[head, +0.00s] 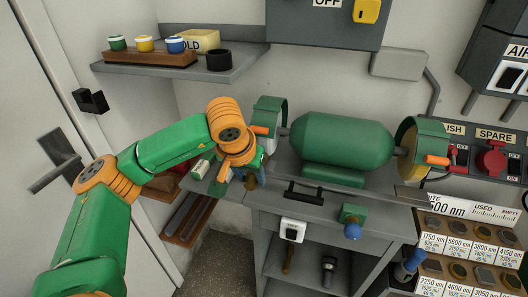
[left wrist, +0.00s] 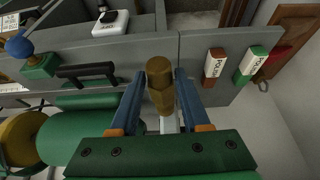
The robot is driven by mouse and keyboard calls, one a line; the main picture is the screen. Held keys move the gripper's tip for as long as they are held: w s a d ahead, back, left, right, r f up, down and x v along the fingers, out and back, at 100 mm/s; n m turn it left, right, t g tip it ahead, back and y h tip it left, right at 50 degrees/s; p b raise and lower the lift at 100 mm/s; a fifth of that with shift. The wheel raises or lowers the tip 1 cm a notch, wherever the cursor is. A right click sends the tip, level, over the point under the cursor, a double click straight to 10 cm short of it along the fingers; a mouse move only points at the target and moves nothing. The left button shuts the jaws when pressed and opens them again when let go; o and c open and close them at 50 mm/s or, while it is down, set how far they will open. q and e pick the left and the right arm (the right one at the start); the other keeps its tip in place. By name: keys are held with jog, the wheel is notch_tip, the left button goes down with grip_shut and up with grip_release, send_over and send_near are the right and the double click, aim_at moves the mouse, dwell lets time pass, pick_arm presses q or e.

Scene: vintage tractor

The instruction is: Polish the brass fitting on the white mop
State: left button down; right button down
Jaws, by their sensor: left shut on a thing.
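The brass fitting (left wrist: 160,82) is a stubby, stepped brown-gold piece in the left wrist view. My left gripper (head: 251,180) is shut on it, with one blue finger on each side; the fitting also shows below the fingers in the head view (head: 250,183). The gripper is just in front of the left end of the green polishing machine (head: 342,140). The left wheel's green guard (head: 268,108) stands behind it, and the white mop there is mostly hidden. I cannot tell any contact between fitting and mop. My right gripper is not in view.
A yellowish mop (head: 408,140) sits at the machine's right end. A red-and-white bar (left wrist: 214,66) and a green-and-white bar (left wrist: 249,66) lie on the bench near the fitting. A shelf (head: 235,62) with small pots is above left. A door handle (head: 55,172) juts out at left.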

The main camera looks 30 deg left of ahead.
pick_arm(q)
jog(key=s+d+b, duration=0.1)
jog(key=s, duration=0.6)
jog(key=shift+s+d+b, duration=0.3)
jog(key=shift+b, duration=0.05)
